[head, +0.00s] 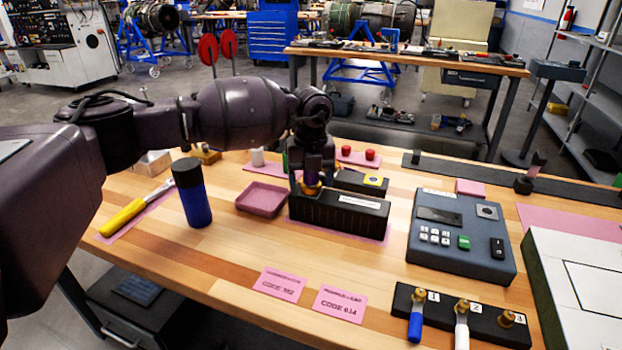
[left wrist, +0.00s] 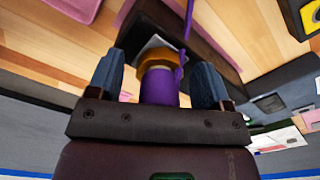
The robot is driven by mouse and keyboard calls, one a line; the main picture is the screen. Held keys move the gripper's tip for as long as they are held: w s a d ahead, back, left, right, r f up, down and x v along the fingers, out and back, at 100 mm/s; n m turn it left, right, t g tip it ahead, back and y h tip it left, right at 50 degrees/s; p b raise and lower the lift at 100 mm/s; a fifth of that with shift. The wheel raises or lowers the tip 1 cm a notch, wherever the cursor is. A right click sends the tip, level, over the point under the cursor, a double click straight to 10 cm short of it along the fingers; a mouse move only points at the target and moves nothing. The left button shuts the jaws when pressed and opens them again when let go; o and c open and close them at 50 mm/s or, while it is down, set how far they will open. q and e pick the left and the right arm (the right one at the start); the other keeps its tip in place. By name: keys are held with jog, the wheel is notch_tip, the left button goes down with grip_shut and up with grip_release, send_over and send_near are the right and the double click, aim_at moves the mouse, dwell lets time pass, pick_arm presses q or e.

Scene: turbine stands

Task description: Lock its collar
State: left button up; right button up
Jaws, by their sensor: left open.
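My left gripper (head: 311,188) points down over the left end of a long black box (head: 350,214) with a white label. In the left wrist view its two blue-grey fingers (left wrist: 157,76) stand apart, one on each side of a purple connector (left wrist: 159,88) with a brass collar (left wrist: 155,60). Gaps show beside the collar, so the fingers do not appear closed on it. A little of the brass collar shows below the gripper in the head view (head: 311,188). The collar's lock state cannot be told. My right gripper is out of view.
A numbered black block (head: 480,318) at the front holds a blue-handled and a white-handled plug. A grey keypad console (head: 460,238), a pink tray (head: 261,199) and a blue bottle (head: 193,195) stand nearby. Pink code cards (head: 339,304) lie on clear wood at the front.

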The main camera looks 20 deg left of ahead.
pick_arm(q)
jog(key=c, duration=0.9)
jog(key=shift+c, duration=0.2)
